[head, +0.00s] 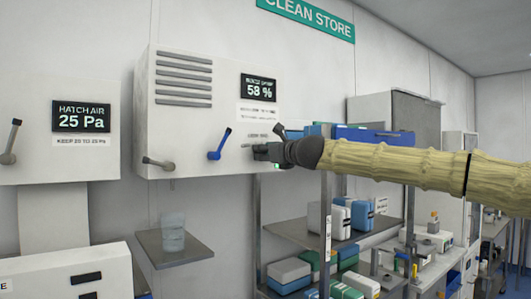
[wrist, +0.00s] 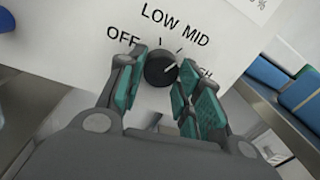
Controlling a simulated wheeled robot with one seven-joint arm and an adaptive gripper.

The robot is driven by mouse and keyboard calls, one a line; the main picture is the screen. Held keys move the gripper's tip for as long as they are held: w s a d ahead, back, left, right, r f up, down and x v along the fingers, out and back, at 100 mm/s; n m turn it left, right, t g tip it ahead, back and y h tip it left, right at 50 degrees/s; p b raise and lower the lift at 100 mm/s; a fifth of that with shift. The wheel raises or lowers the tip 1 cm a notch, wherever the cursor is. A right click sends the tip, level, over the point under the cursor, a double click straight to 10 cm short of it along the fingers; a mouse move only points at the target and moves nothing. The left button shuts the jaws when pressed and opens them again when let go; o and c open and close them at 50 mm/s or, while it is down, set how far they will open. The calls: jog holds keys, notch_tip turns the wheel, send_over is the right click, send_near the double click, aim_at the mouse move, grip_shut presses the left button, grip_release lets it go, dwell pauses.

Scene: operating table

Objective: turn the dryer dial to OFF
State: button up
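The dryer dial (wrist: 160,69) is a round black knob with a pale pointer line, on the white dryer cabinet (head: 195,125). Labels OFF, LOW and MID and a partly covered one ending in "GH" surround it. The pointer line aims right and slightly up, past MID on the side of the covered label. My gripper (wrist: 162,66) has one finger on each side of the dial, close to its rim. The fingers stand apart, and I cannot tell whether they touch the knob. In the head view my gripper (head: 262,152) is at the cabinet's lower right and hides the dial.
A blue lever (head: 220,143) and a grey lever (head: 158,163) are on the cabinet's front. A display (head: 258,88) reads 58 %. Below, a small shelf (head: 180,247) holds a clear cup (head: 173,232). A rack (head: 320,235) with boxes stands at right.

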jog(key=shift+c, duration=1.3)
jog(key=n+y+b, duration=0.1)
jog(key=n+b, duration=0.3)
jog(key=n, duration=0.6)
jog(key=n+b, duration=0.5)
jog(key=n, duration=0.5)
jog(key=shift+w+d+n+y, duration=0.2)
jog(key=shift+n+y, duration=0.1)
jog(key=shift+y, duration=0.1)
jog(key=o, duration=1)
jog(key=shift+o, duration=0.2)
jog(key=shift+s, duration=0.1)
